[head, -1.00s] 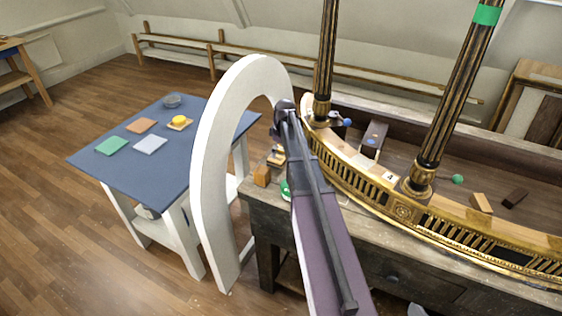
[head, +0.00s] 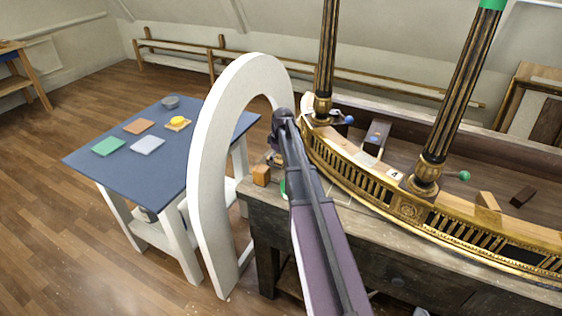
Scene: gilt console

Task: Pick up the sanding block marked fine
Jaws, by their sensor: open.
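No marking that reads "fine" is legible, so I cannot tell which piece is the sanding block named. Candidates are an orange-tan wooden block (head: 261,175) at the left end of the workbench, a tan block (head: 487,203) by the gilt rail and a dark brown block (head: 522,196) on the bench at right. A green piece (head: 283,188) is partly hidden behind my arm.
A white arch (head: 212,180) stands close left of my arm. The gilt console (head: 350,170) with dark columns (head: 457,90) curves along the workbench (head: 262,208) at right. Open floor lies far left.

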